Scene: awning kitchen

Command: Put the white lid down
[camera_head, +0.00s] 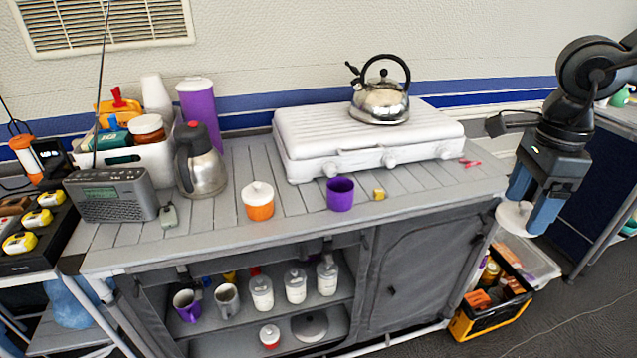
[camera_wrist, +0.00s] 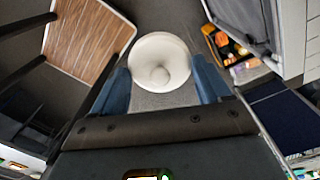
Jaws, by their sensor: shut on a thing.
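The white lid (camera_head: 514,216) is round with a small knob. It hangs in my gripper (camera_head: 530,205) at the right of the head view, off the right end of the grey counter (camera_head: 232,163). In the wrist view the lid (camera_wrist: 160,62) lies between the two blue fingers of my gripper (camera_wrist: 162,85), knob facing the camera. My gripper is shut on it. The floor lies below it.
A white stove (camera_head: 300,150) with a metal kettle (camera_head: 380,102) fills the counter's back right. An orange jar (camera_head: 258,206) with a white top and a purple cup (camera_head: 340,194) stand near the front edge. A black-and-yellow crate (camera_head: 490,318) stands on the floor below.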

